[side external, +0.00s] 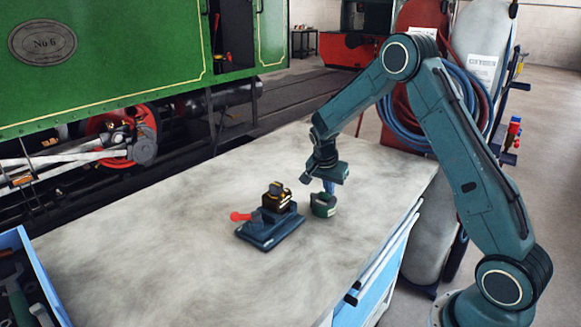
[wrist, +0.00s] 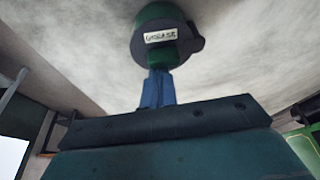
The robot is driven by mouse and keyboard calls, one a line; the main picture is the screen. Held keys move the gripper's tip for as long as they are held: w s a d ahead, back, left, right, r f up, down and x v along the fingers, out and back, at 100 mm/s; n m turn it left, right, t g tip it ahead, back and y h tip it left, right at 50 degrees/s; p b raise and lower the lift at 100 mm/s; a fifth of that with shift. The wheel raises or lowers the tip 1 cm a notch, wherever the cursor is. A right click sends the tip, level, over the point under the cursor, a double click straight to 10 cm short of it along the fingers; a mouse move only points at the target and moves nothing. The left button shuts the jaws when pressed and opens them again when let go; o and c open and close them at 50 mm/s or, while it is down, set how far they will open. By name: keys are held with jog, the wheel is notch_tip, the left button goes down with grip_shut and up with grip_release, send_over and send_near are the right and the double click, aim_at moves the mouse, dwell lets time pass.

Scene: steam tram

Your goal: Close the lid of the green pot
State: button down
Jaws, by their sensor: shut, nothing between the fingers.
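The green pot (side external: 323,208) stands on the worktop, just right of a dark blue fixture. In the wrist view the pot (wrist: 155,14) shows at the top, with a dark round part and a white label that seems to read "GREASE" (wrist: 160,36). I cannot tell the lid's angle clearly from either view. My gripper (side external: 330,188) points down right above the pot, its blue fingers shut with nothing between them. In the wrist view the fingertips (wrist: 156,72) reach the pot's near green part; I cannot tell whether they touch it.
The dark blue fixture (side external: 262,240) with a red handle (side external: 240,216) carries a dark and brass part (side external: 277,202) close to the pot's left. A blue tool tray (side external: 38,262) is at the front left. The rest of the worktop (side external: 160,240) is clear.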

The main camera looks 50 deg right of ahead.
jog(key=shift+d, duration=0.15)
jog(key=shift+d, duration=0.55)
jog(key=d, duration=0.2)
jog(key=shift+w+d+r, duration=0.1)
jog(key=shift+d, duration=0.3)
jog(key=v, duration=1)
jog(key=shift+w+a, duration=0.15)
jog(key=shift+w, duration=0.05)
